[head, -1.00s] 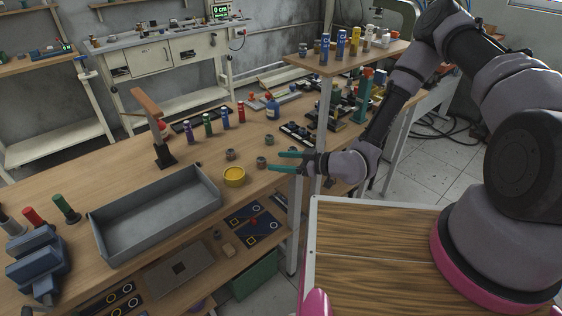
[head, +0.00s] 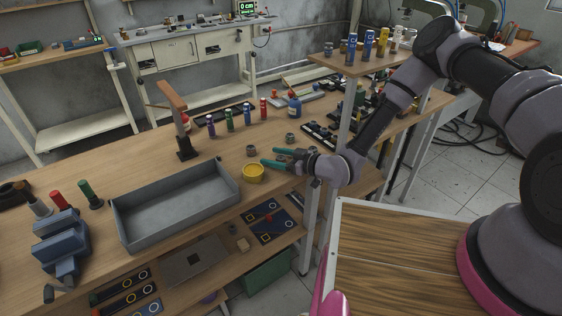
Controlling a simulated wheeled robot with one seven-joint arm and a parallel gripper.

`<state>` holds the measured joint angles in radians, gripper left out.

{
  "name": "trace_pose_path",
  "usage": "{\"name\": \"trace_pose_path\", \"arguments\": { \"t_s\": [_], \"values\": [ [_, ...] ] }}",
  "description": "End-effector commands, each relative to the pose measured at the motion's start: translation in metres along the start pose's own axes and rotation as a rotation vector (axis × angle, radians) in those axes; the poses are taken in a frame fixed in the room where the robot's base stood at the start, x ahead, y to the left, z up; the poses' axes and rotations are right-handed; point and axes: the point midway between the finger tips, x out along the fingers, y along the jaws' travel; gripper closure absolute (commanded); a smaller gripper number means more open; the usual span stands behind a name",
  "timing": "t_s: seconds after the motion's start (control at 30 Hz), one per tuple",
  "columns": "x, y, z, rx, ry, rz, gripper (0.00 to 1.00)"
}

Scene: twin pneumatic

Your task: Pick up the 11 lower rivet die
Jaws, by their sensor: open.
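My gripper (head: 269,156) has teal fingers, spread open, pointing left over the front part of the wooden bench, just behind and right of the yellow bowl (head: 253,173). Small grey cylindrical parts stand near it: one (head: 252,150) just beyond the fingertips to the left, another (head: 290,138) behind the gripper. I cannot read any number, so I cannot tell which one is the 11 lower rivet die. A third such part seen earlier is now hidden by or lost among the fingers. I see nothing clearly held.
A grey open tray (head: 126,234) lies left of the bowl. A brown-topped stand (head: 185,152) and several coloured bottles, including a blue one (head: 247,113), stand behind. A shelf post (head: 343,133) rises right of the gripper. A blue vise (head: 62,245) sits at far left.

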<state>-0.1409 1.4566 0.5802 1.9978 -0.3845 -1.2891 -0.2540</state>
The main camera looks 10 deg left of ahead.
Motion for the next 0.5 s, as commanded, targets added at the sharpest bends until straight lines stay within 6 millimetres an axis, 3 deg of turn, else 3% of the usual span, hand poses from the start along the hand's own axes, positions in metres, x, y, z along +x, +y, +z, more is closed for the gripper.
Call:
{"name": "trace_pose_path", "arguments": {
  "t_s": [0.3, 0.5],
  "values": [
    [0.0064, 0.0003, 0.0, 0.001, 0.0, 0.001, 0.26],
    [0.0062, 0.0003, 0.0001, 0.001, 0.0, 0.001, 1.0]
  ]
}}
